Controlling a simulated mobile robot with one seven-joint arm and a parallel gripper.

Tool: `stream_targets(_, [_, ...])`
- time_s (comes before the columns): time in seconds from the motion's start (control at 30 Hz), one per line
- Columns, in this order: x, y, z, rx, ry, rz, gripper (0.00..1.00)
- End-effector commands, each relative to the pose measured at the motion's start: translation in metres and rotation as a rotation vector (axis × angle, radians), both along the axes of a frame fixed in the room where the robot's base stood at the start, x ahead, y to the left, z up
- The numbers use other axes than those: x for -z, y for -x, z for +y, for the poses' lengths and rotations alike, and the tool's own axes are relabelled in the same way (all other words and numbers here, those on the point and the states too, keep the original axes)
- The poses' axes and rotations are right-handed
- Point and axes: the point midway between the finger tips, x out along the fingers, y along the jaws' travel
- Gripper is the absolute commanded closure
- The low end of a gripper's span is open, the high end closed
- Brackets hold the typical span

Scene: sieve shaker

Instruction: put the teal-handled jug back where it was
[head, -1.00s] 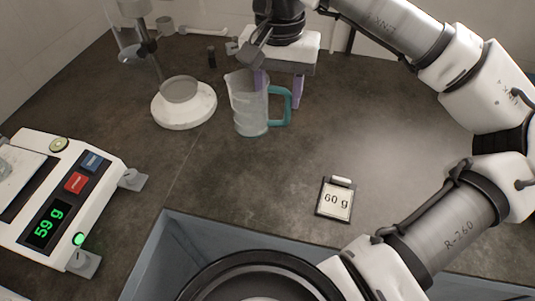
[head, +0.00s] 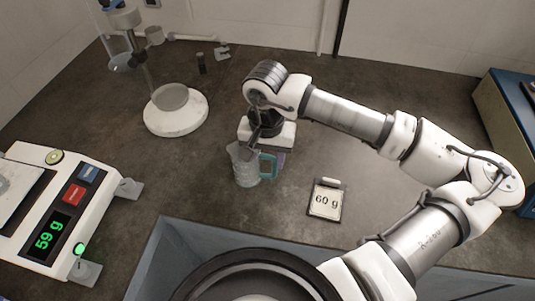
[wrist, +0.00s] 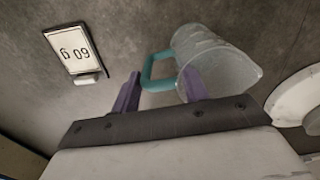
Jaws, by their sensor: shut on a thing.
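The clear jug (head: 246,167) with its teal handle (head: 268,166) stands upright, in the middle of the bench in the head view. My gripper (head: 269,151) reaches down to it from behind and is shut on it at the handle. In the wrist view, the purple fingers of my gripper (wrist: 160,90) lie on either side of the teal handle (wrist: 150,68), and the jug body (wrist: 215,62) extends to the right. I cannot tell whether the jug's base touches the bench.
A card reading 60 g (head: 326,201) lies right of the jug. A round white base with a grey dish (head: 175,118) stands behind left. A scale reading 59 g (head: 55,215) is at left. A blue-grey bin edge (head: 165,240) is in front. Bench right of the card is clear.

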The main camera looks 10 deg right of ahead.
Motion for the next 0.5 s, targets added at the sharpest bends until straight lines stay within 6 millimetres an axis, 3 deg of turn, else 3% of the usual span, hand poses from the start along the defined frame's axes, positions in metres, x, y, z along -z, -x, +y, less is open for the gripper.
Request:
stream_targets(0.47, [0.0057, -0.0003, -0.0002, 0.0, 0.001, -0.002, 0.95])
stream_targets(0.5, [0.0056, -0.0002, -0.0001, 0.0, 0.0, -0.001, 0.54])
